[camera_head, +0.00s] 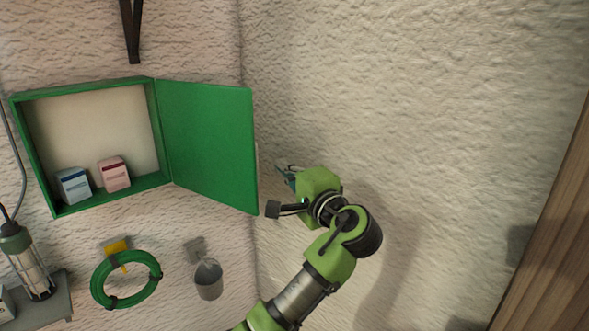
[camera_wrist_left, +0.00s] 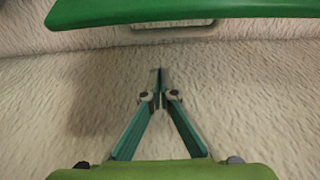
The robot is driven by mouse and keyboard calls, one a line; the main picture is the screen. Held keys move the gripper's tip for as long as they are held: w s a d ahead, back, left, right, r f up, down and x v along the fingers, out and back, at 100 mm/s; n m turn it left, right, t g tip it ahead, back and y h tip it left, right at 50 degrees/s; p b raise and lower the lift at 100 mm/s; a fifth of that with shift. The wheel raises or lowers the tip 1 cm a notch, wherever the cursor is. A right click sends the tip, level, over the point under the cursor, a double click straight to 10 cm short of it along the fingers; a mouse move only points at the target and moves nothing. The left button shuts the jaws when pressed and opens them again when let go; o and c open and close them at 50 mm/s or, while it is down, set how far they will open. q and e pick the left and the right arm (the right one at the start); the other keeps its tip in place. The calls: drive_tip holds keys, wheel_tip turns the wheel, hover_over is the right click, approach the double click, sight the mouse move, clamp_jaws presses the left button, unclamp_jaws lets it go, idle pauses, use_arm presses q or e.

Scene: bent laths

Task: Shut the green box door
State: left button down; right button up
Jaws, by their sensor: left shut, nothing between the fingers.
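The green box (camera_head: 108,84) hangs on the wall at the left in the head view. Its green door (camera_head: 208,140) is hinged on the box's right side and stands wide open to the right. My left gripper (camera_head: 281,167) is just right of the door's free edge, apart from it in the picture. In the left wrist view the fingertips of my left gripper (camera_wrist_left: 158,72) meet, with nothing between them. The door's edge (camera_wrist_left: 200,12) crosses the top of that view, with a grey handle (camera_wrist_left: 173,32) beside it. My right gripper is not in view.
A blue carton (camera_head: 73,186) and a pink carton (camera_head: 115,174) stand inside the box. Below hang a coiled green hose (camera_head: 97,280) and a grey cup (camera_head: 208,281). A lamp (camera_head: 28,265) stands at lower left. The wall to the right is bare up to a wooden edge (camera_head: 545,220).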

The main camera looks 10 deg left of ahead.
use_arm(q)
drive_tip(key=s+a+p, duration=0.2)
drive_tip(key=a, duration=0.1)
drive_tip(key=shift+s, duration=0.2)
drive_tip(key=shift+f, duration=0.1)
idle(0.4)
